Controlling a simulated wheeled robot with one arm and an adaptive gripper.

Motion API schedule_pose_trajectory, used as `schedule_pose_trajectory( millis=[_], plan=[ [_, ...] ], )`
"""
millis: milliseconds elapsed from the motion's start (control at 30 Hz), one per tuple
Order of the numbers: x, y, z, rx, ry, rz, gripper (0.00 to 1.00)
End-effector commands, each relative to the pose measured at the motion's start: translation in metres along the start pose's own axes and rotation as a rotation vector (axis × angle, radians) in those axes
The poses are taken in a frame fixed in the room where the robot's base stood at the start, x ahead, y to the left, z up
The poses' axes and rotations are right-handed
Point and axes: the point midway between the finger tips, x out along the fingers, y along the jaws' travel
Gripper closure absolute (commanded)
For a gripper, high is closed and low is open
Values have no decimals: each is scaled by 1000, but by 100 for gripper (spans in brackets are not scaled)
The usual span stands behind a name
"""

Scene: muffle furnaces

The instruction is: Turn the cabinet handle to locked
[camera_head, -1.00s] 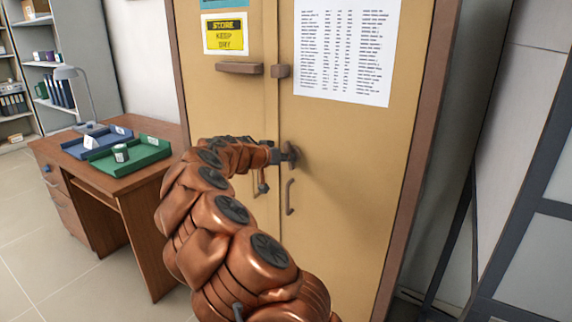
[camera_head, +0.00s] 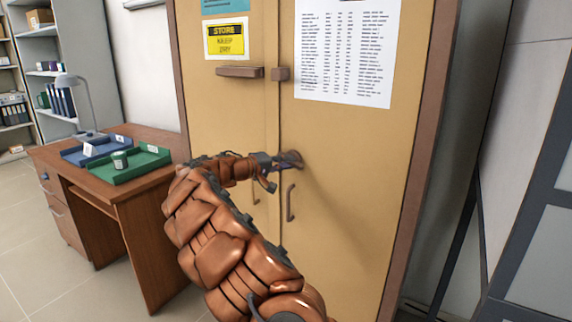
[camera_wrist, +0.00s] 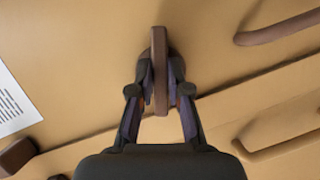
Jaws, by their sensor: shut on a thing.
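The tan cabinet (camera_head: 350,170) has two doors that meet at a vertical seam. Its brown turning handle (camera_head: 291,159) sits on the right door beside the seam. In the wrist view the handle (camera_wrist: 160,70) is a flat brown bar between the two fingers. My gripper (camera_head: 279,161) is at the handle, and it also shows in the wrist view (camera_wrist: 160,98), shut on the bar. In the wrist view the bar runs in line with the gripper and its round base shows partly behind it. My fingers hide part of the handle in the head view.
Two fixed pull handles sit below, the right one (camera_head: 290,203) near my gripper. A brown latch block (camera_head: 280,74) and ledge (camera_head: 240,72) are above. A desk (camera_head: 115,205) with blue and green trays stands left of the cabinet.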

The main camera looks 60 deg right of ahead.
Motion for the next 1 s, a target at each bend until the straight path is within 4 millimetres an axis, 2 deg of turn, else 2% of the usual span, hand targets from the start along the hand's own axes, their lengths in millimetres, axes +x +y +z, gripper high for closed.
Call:
schedule_pose_trajectory(
  millis=[400,1000],
  plan=[
    [0,-1,0,-264,0,109,100],
    [0,-1,0,-348,1,145,100]
  ],
)
